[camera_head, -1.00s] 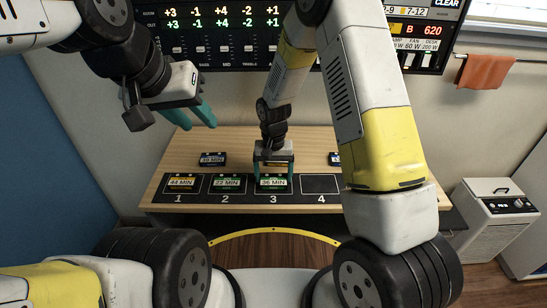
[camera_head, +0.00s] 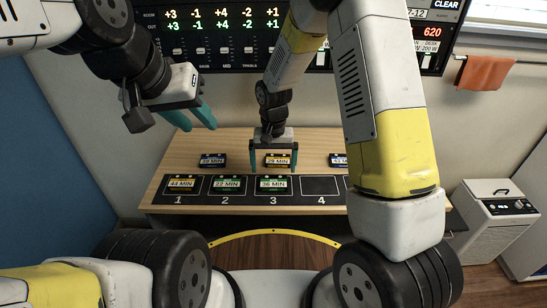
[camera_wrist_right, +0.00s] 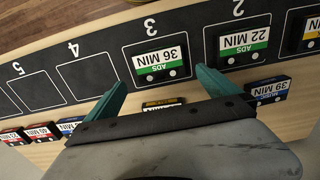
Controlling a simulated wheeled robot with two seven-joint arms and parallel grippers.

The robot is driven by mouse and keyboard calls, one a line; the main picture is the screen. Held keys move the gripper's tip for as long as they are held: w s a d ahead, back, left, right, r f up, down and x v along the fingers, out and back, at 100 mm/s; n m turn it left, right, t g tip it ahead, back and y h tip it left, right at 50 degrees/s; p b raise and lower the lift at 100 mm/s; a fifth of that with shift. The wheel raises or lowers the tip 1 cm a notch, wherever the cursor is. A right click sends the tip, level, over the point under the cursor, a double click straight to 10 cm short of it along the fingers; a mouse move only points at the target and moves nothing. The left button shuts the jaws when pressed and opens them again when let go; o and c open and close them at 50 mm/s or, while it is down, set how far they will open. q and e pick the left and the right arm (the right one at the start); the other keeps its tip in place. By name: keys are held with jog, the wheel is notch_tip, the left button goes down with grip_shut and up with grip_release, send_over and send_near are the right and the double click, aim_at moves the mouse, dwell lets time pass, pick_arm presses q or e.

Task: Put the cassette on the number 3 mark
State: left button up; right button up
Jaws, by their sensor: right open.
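A green-labelled cassette reading 36 MIN (camera_head: 272,184) lies flat on the number 3 mark (camera_head: 273,199); it also shows in the right wrist view (camera_wrist_right: 158,62). My right gripper (camera_head: 280,170) is open behind it, apart from it. Its two teal fingers appear either side of a yellow-labelled cassette reading 29 MIN (camera_head: 278,160); I cannot tell how far above it they are. In the right wrist view the gripper's palm partly hides that cassette (camera_wrist_right: 163,104). My left gripper (camera_head: 197,117) is open and empty, raised left of the desk.
The strip (camera_head: 250,196) holds a yellow-labelled cassette (camera_head: 181,184) on mark 1 and a green-labelled one (camera_head: 225,184) on mark 2. Mark 4 (camera_head: 320,186) is bare. Blue-labelled cassettes lie behind at left (camera_head: 212,160) and right (camera_head: 338,160). Red-labelled ones (camera_wrist_right: 42,132) lie further along.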

notch_tip(320, 180, up, 7)
notch_tip(320, 180, up, 15)
jog(key=t+y, duration=0.2)
jog(key=t, duration=0.1)
send_over(273, 179)
jog(key=s+d, duration=0.7)
jog(key=d, duration=0.2)
jog(key=s+d+r+t, duration=0.1)
jog(key=s+d+r, duration=0.1)
jog(key=s, duration=0.4)
jog(key=s+d+r+t, duration=0.2)
jog(key=s+d+r, duration=0.1)
jog(key=s, duration=0.3)
jog(key=shift+s+d+r+n, duration=0.2)
jog(key=shift+s+r+n, duration=0.1)
jog(key=shift+r, duration=0.45)
